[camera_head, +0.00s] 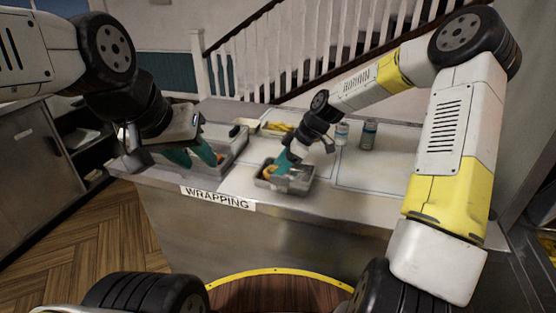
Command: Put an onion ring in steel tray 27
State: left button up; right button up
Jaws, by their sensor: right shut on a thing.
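A small steel tray (300,186) stands near the front edge of the steel counter. My right gripper (280,167) reaches down into it, its teal fingers shut on a golden piece (269,171) that looks like an onion ring, low at the tray's left side. Whether the piece touches the tray floor I cannot tell. No tray number is legible.
A container of yellow food (279,128) stands behind the trays. Two small cans (369,135) stand at the back right. A "WRAPPING" label (217,198) marks the counter's front edge. The counter's right side is clear. A stair railing rises behind.

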jog(key=shift+f, duration=0.25)
jog(key=o, duration=0.7)
jog(key=w+v, duration=0.1)
jog(key=v, duration=1)
jog(key=s+d+r+m+t+h, duration=0.1)
jog(key=s+r+m, duration=0.3)
jog(key=s, duration=0.5)
jog(key=s+d+r+m+t+h, duration=0.2)
jog(key=s+d+r+m, duration=0.1)
jog(key=s+m, duration=0.3)
jog(key=s+d+r+m+t+h, duration=0.1)
jog(key=s+r+m, duration=0.4)
jog(key=s, duration=0.6)
jog(key=shift+s+d+r+m+t, duration=0.2)
jog(key=shift+s+d+m+t, duration=0.15)
jog(key=shift+d+m+t, duration=0.4)
